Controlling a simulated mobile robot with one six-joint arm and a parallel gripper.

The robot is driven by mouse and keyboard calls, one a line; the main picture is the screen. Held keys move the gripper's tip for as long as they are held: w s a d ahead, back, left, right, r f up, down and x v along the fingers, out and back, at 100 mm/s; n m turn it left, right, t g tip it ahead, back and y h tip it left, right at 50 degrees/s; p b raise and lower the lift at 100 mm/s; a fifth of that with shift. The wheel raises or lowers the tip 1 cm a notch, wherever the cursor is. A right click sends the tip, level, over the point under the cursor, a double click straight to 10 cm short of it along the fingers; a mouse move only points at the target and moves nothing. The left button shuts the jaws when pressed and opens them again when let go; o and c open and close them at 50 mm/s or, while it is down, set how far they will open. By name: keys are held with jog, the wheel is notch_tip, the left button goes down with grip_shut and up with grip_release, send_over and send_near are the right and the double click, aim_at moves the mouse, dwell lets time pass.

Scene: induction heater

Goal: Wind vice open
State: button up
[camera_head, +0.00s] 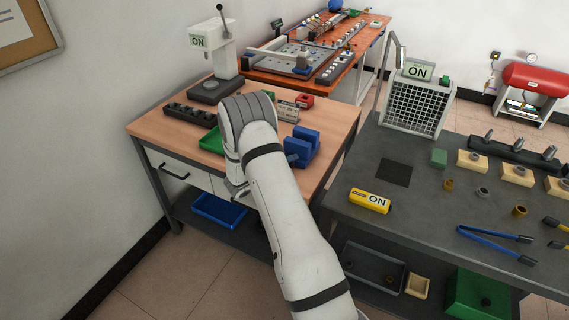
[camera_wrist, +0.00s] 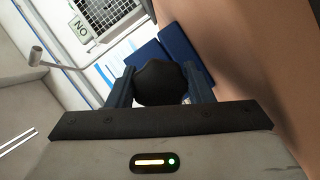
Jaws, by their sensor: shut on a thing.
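The blue vice (camera_head: 302,147) stands on the wooden bench, just right of my arm in the head view. In the wrist view its blue body (camera_wrist: 178,45) shows just beyond the fingers. My gripper (camera_wrist: 160,88) has its two dark fingers on either side of a round black knob (camera_wrist: 160,80) and is shut on it. The knob appears to be the vice's handle; its shaft is hidden. My arm hides the gripper and knob in the head view. The gap between the vice's jaws cannot be clearly judged.
On the wooden bench (camera_head: 335,122) are a green tray (camera_head: 211,141), a black rack (camera_head: 190,115), a red block (camera_head: 304,101) and a press (camera_head: 213,62). A grey bench (camera_head: 440,215) with a yellow device (camera_head: 370,200) and blue tongs (camera_head: 490,240) stands to the right.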

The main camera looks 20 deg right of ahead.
jog(key=shift+d+r, duration=0.15)
jog(key=o, duration=0.8)
jog(key=shift+d, duration=0.1)
jog(key=shift+o, duration=0.9)
jog(key=shift+a, duration=0.4)
jog(key=b+v, duration=0.1)
jog(key=v, duration=0.6)
jog(key=shift+b, duration=0.35)
jog(key=shift+a, duration=0.1)
